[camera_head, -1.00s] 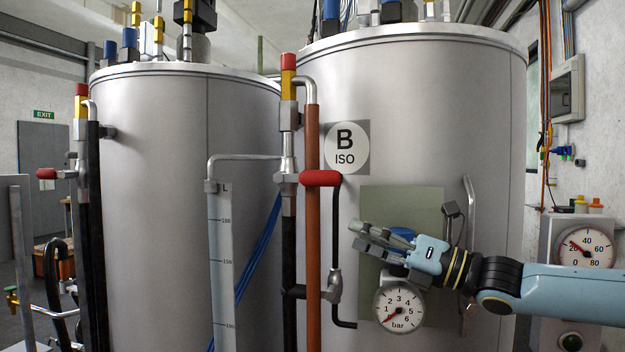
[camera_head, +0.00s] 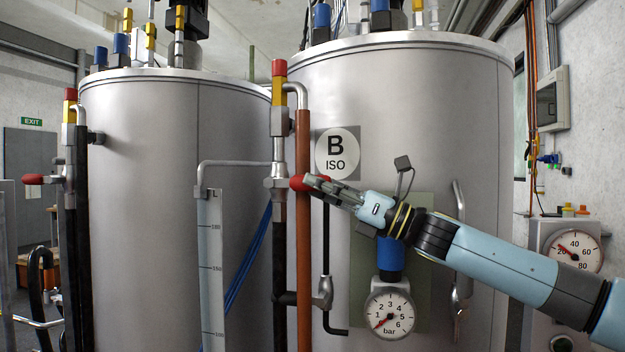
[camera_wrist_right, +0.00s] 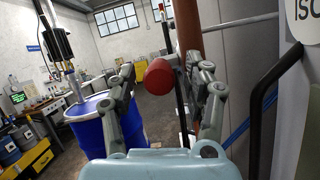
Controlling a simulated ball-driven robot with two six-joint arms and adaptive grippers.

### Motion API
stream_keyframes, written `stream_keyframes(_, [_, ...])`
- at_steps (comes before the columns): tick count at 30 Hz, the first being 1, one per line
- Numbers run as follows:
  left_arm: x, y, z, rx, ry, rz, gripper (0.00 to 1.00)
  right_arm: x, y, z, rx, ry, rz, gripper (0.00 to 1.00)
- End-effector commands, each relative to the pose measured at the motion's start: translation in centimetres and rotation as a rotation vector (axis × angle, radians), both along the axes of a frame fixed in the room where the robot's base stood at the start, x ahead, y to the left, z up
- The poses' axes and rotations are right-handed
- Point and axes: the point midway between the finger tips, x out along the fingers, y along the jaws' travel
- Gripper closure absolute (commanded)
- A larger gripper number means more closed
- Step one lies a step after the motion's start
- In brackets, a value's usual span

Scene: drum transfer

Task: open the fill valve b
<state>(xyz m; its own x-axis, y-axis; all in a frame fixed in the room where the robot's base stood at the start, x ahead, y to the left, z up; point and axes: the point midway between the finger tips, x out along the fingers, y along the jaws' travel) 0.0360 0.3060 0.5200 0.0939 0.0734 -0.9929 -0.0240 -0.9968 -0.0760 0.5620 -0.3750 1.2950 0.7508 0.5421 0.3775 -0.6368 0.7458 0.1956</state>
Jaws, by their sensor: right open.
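The fill valve b has a red handle (camera_head: 296,182) on a metal valve body (camera_head: 278,183), on the pipes in front of the tank marked "B ISO" (camera_head: 430,110). The handle points right, roughly level. My right gripper (camera_head: 315,184) is at the handle's right end and partly hides it. In the right wrist view the rounded red handle end (camera_wrist_right: 160,77) shows between the two spread fingers of my right gripper (camera_wrist_right: 163,85). The fingers look apart from it, with no grip on it. My left gripper is not in view.
A brown pipe (camera_head: 303,250) runs upright just beside the handle. A pressure gauge (camera_head: 389,313) hangs below my right arm. A level scale (camera_head: 211,270) stands left of the pipes. A blue drum (camera_wrist_right: 88,130) stands beyond the gripper in the right wrist view.

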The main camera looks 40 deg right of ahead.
Motion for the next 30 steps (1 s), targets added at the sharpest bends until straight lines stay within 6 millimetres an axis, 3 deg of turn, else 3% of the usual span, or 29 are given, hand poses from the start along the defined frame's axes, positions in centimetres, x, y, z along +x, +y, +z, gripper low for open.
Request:
stream_keyframes(6, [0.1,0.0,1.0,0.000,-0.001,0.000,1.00,1.2,0.9,0.8,0.001,-0.001,0.000,0.49])
stream_keyframes(16, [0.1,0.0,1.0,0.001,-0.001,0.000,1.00,1.4,1.0,0.7,-0.001,0.001,0.000,0.49])
stream_keyframes(27, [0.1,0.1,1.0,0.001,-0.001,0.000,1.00,1.4,1.0,0.7,-0.001,0.001,0.000,0.97])
stream_keyframes(30, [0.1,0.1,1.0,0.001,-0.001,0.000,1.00,1.4,1.0,0.7,-0.001,0.001,0.000,1.00])
